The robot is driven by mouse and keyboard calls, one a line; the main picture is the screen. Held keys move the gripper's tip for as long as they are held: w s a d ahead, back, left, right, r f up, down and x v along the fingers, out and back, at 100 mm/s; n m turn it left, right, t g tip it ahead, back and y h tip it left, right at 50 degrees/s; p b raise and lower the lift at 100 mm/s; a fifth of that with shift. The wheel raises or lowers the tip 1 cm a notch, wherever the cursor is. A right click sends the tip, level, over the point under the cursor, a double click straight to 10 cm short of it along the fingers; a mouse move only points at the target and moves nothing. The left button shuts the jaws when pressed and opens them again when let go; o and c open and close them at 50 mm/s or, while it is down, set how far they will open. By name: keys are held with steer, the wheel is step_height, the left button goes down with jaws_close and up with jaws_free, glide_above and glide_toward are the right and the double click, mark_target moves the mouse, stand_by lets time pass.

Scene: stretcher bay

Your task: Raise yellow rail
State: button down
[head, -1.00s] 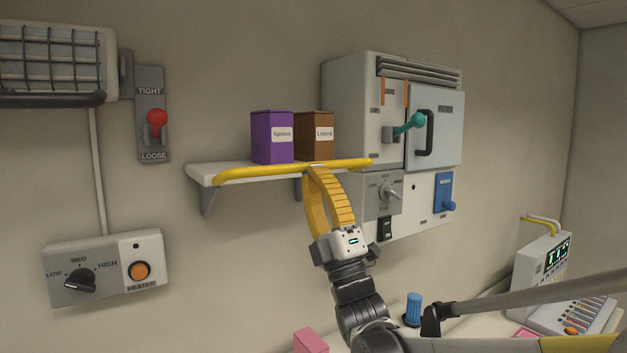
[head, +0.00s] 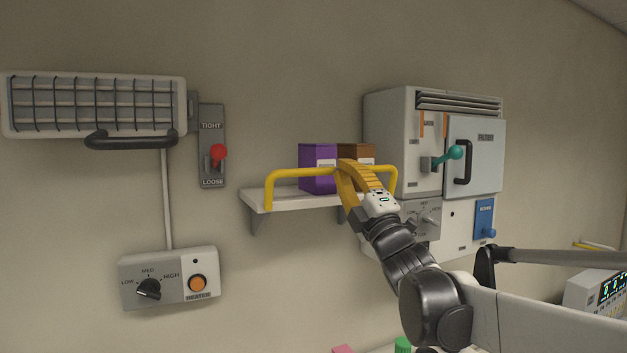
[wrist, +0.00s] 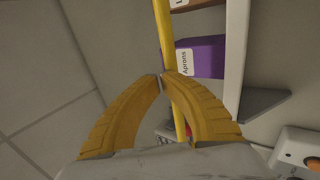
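The yellow rail (head: 296,173) is raised above the front of the wall shelf (head: 284,199), its bar level and its two end arms running down to the shelf. My gripper (head: 347,166) has its yellow fingers closed at the bar, right of its middle. In the wrist view the fingertips (wrist: 168,76) come nearly together at the rail (wrist: 163,32), which runs on past them; the exact contact is partly hidden by the fingers.
A purple Aprons box (head: 318,165) and a brown box (head: 356,153) stand on the shelf behind the rail. A wall cabinet (head: 390,130) with a teal lever (head: 455,153) is at right. A red-knobbed lever (head: 218,152) and heater panel (head: 205,262) are at left.

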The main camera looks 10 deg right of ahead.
steer(key=shift+b+x, duration=0.3)
steer(key=shift+x, duration=0.85)
steer(key=shift+w+f, duration=0.1)
steer(key=shift+w, duration=0.05)
